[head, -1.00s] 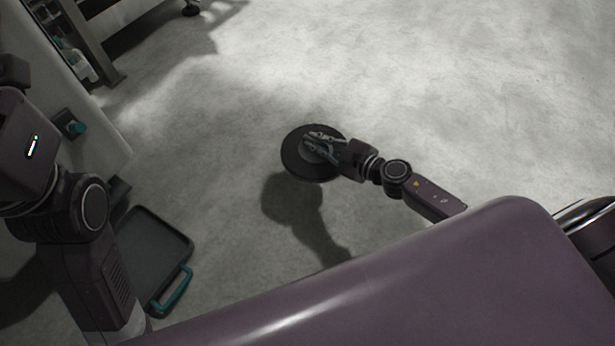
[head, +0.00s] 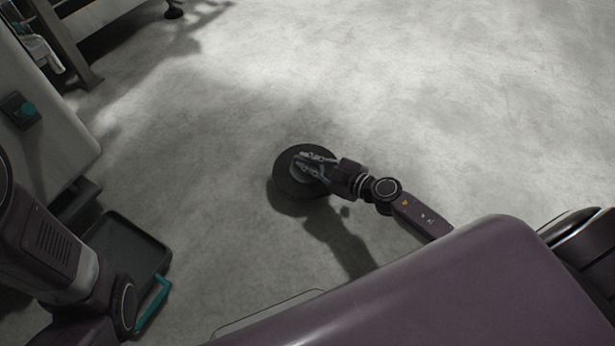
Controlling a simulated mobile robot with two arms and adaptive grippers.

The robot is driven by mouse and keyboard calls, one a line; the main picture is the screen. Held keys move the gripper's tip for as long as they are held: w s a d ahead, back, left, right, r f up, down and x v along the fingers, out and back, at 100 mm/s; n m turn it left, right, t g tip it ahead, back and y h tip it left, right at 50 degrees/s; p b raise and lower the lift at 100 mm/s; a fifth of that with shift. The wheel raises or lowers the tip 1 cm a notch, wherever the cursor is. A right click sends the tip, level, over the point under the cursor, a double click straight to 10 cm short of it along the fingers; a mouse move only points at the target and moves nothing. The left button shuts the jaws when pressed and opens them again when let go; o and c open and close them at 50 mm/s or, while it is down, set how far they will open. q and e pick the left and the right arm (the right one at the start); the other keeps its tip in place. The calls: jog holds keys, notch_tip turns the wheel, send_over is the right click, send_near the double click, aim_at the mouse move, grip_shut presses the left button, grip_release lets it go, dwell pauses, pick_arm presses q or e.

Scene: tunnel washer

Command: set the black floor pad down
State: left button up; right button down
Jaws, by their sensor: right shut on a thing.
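The black floor pad (head: 292,196) is a round dark disc with a lighter hub in its middle, near the centre of the head view. My right gripper (head: 312,166) is over the pad, its fingers shut on the hub. The pad's shadow lies close against its lower left edge, so it is low over the floor; I cannot tell whether it touches. My left arm shows at the lower left, but its gripper is out of view.
A dark tray (head: 130,252) with a teal handle (head: 152,304) lies on the floor at the lower left. A pale machine panel with a teal knob (head: 28,109) stands at the left edge. The grey floor (head: 430,110) around and beyond the pad is clear.

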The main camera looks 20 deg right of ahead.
jog(key=shift+f+b, duration=2.1)
jog(key=shift+f, duration=0.15)
jog(key=shift+f, duration=0.2)
jog(key=c, duration=2)
grip_release()
jog(key=shift+r, duration=0.15)
jog(key=shift+s+d+r, duration=0.1)
jog(key=shift+s, duration=0.15)
jog(key=p+v, duration=0.5)
jog(key=v, duration=0.5)
jog(key=shift+r, duration=0.2)
jog(key=shift+s+d+r, duration=0.15)
jog(key=shift+s+d, duration=0.1)
jog(key=shift+s, duration=0.35)
